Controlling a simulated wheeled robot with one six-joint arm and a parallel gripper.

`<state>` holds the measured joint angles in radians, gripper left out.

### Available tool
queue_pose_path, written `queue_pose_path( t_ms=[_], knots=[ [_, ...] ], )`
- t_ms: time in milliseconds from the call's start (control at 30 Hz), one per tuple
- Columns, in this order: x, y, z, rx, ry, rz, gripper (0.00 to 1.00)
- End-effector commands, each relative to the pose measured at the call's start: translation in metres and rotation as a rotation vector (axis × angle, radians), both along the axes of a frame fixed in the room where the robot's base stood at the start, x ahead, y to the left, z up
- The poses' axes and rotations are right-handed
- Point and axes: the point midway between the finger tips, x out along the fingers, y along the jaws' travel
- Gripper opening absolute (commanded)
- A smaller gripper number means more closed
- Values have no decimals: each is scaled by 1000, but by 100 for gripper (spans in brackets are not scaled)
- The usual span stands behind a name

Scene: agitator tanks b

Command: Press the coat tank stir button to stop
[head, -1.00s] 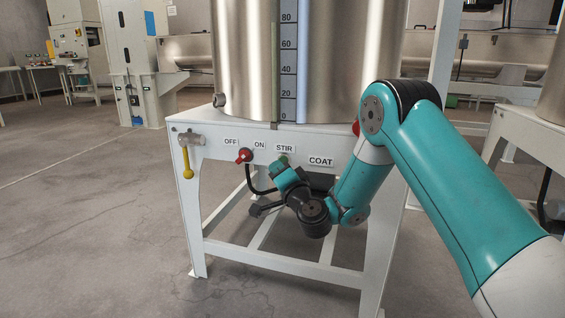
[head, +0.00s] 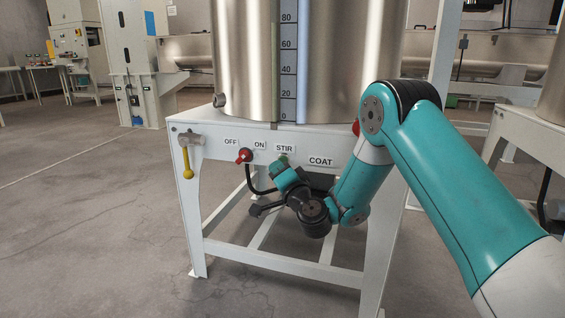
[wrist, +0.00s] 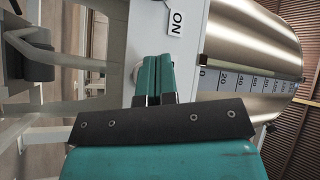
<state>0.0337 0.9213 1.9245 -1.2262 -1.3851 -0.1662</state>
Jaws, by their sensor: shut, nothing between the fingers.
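The coat tank (head: 335,60) is a steel vessel on a white frame, with a COAT label (head: 320,161) on the front beam. The green stir button (head: 283,159) sits just below the STIR label (head: 284,148) and is partly covered by my gripper. My gripper (head: 284,166) is shut and empty, its tip right at the button; I cannot tell whether it touches. In the wrist view my gripper's teal fingers (wrist: 154,66) are together against the white panel (wrist: 150,30). The button is hidden behind them there, with a pale round edge showing beside them.
A red rotary switch (head: 244,156) between the OFF and ON labels is left of the button, with a black cable below. A yellow-handled valve (head: 187,165) is at the frame's left corner. The ON label (wrist: 176,22) shows in the wrist view. Floor at left is clear.

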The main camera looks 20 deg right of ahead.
Motion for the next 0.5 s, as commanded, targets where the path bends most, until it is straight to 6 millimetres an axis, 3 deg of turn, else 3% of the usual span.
queue_pose_path(
  t_ms=[500],
  knots=[
    [6,-5,0,0,0,0,0]
  ],
)
